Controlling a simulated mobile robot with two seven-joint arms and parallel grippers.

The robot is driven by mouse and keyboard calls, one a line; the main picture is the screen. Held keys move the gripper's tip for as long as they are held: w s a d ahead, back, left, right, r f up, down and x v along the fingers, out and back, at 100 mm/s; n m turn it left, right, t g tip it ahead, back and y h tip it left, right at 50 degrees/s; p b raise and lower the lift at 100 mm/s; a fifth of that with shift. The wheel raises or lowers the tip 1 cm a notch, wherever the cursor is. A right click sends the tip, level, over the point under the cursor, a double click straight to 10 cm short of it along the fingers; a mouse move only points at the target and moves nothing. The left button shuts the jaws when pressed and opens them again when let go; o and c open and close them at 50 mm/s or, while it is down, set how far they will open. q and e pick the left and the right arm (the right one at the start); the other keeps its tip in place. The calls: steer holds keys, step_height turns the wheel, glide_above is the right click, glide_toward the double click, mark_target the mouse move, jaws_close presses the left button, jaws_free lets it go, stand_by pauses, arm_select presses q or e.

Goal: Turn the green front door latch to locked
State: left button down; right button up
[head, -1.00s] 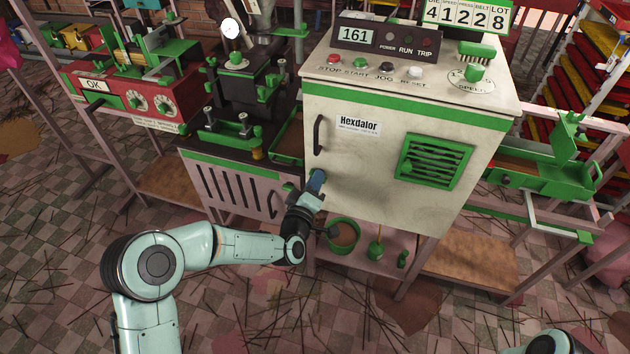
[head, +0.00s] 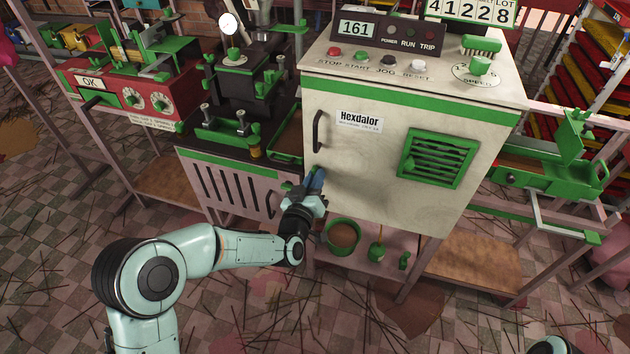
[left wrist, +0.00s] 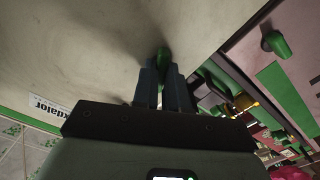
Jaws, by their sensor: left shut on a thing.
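The green latch (left wrist: 162,57) is on the cream front door (head: 370,180) of the Hexdalor cabinet, low near its left edge. In the left wrist view it stands between my left gripper's fingertips. In the head view my left gripper (head: 317,180) is at the door's lower left, below the black handle, and hides the latch. The gripper is shut on the latch. The door looks closed. My right gripper is out of view.
The black door handle (head: 318,132) is just above my left gripper. A green-rimmed bowl (head: 343,236) sits on the shelf below the door. A slotted cabinet (head: 230,185) stands close on the left, with a green knob (left wrist: 276,43) in the left wrist view.

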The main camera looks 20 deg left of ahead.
arm_select(q)
steer(key=shift+r+m, duration=0.1)
steer(key=shift+m, duration=4.4)
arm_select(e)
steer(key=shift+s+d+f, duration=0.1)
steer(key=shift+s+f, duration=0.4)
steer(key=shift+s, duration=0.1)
arm_select(q)
steer(key=c, duration=1.2)
jaws_free()
steer(key=shift+o, duration=0.2)
